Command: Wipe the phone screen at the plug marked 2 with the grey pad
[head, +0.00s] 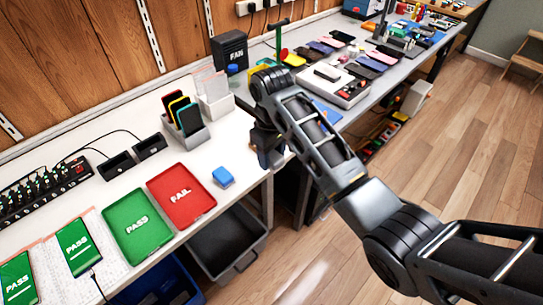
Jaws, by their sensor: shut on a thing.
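Two phones with green PASS screens lie at the lower left, one nearer the middle (78,247) and one at the left edge (18,280). A black cable runs from below the nearer-middle phone. A black power strip (45,188) with several plugs lies at the left; I cannot read a 2 on any plug. My gripper (268,156) is at the table's front edge, right of the blue block and well away from the phones. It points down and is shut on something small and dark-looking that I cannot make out. I cannot pick out the grey pad.
A green PASS tray (137,243) and a red FAIL tray (181,212) lie between the phones and my gripper. A blue block (223,177) lies beside the red tray. White tabletop is bare around the block.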

